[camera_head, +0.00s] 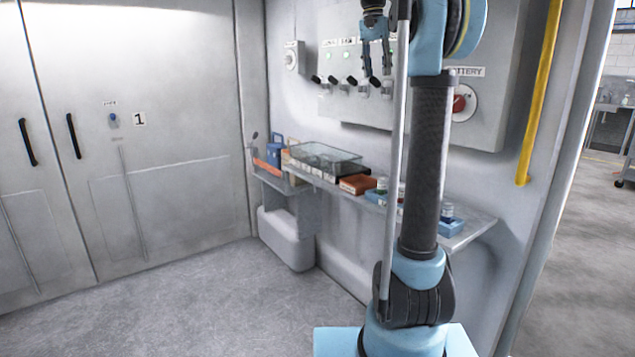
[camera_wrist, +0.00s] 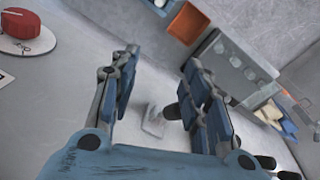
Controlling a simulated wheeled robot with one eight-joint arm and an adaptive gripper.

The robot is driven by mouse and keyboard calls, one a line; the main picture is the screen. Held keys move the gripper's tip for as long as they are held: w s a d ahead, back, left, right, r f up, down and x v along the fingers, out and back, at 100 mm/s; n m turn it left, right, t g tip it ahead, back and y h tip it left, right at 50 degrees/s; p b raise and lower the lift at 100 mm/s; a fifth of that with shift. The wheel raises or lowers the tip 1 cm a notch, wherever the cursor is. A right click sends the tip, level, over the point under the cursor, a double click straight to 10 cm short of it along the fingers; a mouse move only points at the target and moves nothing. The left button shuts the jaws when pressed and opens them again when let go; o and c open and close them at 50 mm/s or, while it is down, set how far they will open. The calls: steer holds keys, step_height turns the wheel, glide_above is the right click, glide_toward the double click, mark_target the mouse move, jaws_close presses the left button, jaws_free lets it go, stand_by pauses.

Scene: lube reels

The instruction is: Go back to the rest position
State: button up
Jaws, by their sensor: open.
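My gripper (camera_head: 376,68) hangs high in the head view, fingers pointing down, in front of the grey control panel (camera_head: 345,84). In the wrist view my gripper (camera_wrist: 160,64) is open, with its two fingers apart. I see nothing held between them. A pale, blurred thing (camera_wrist: 153,124) shows beyond the gap; I cannot tell what it is. Black-tipped levers (camera_head: 333,82) stick out from the panel just below the fingertips in the head view; I cannot tell whether they touch. My arm stands upright in front of part of the panel and shelf.
A narrow shelf (camera_head: 470,232) under the panel holds a glass-sided case (camera_head: 325,155), an orange box (camera_head: 357,184) and small blue trays. A red battery knob (camera_head: 460,103) is right of my arm. Cabinet doors (camera_head: 165,190) stand left. The floor (camera_head: 200,305) before them is clear.

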steer(key=s+f+n, duration=0.2)
steer(key=s+f, duration=1)
steer(key=f, duration=0.4)
steer(key=s+f+n+t+y, duration=0.1)
steer(key=s+f+n, duration=0.1)
steer(key=s+f, duration=0.9)
steer(key=s+f+n+t, duration=0.1)
steer(key=s+f+n, duration=0.1)
steer(key=s+f, duration=1)
step_height(320, 180, down, 10)
steer(key=shift+s+a+r+n, duration=0.2)
steer(key=shift+s+n, duration=0.1)
steer(key=shift+n, duration=0.1)
